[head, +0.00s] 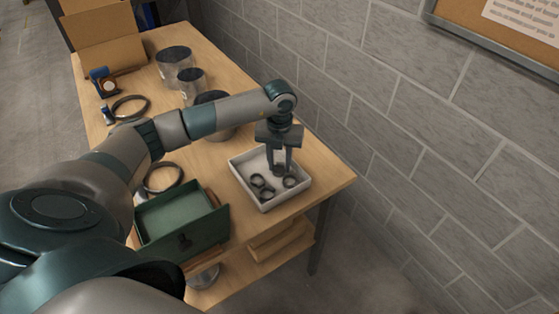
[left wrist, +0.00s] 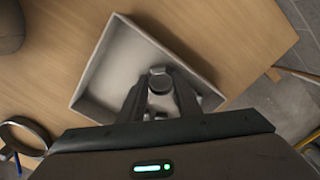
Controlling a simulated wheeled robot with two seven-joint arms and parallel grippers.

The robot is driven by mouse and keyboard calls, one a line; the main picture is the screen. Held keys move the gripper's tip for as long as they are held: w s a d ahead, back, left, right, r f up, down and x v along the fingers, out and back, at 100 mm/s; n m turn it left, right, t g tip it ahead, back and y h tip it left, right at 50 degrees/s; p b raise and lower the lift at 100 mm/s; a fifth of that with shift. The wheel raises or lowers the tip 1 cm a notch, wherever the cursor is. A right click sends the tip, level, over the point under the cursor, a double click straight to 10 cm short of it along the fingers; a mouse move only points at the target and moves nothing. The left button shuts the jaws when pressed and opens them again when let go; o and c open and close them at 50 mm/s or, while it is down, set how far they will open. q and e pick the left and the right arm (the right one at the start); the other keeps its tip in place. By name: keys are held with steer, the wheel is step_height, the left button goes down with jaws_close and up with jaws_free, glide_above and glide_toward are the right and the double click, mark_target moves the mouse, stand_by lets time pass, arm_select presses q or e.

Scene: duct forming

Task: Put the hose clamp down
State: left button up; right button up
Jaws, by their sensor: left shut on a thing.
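My left gripper (head: 280,168) points down into a white tray (head: 237,170) near the right end of the table. It is shut on a hose clamp, which shows as a small grey ring between the fingertips in the left wrist view (left wrist: 160,79). In the head view the held clamp is mostly hidden by the fingers. Several dark ring-shaped clamps (head: 266,193) lie on the tray floor just beside and below the fingers. I cannot tell whether the held clamp touches the tray floor. My right gripper is not in view.
A green open box (head: 180,216) stands left of the tray. Metal duct pieces (head: 174,62), larger rings (head: 130,107), a tape measure (head: 103,82) and a cardboard box (head: 105,45) are farther back. A block wall (head: 410,110) runs along the table's right side.

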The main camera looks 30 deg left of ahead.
arm_select(q)
steer(key=shift+f, duration=0.2)
steer(key=o, duration=1)
steer(key=shift+r, duration=0.15)
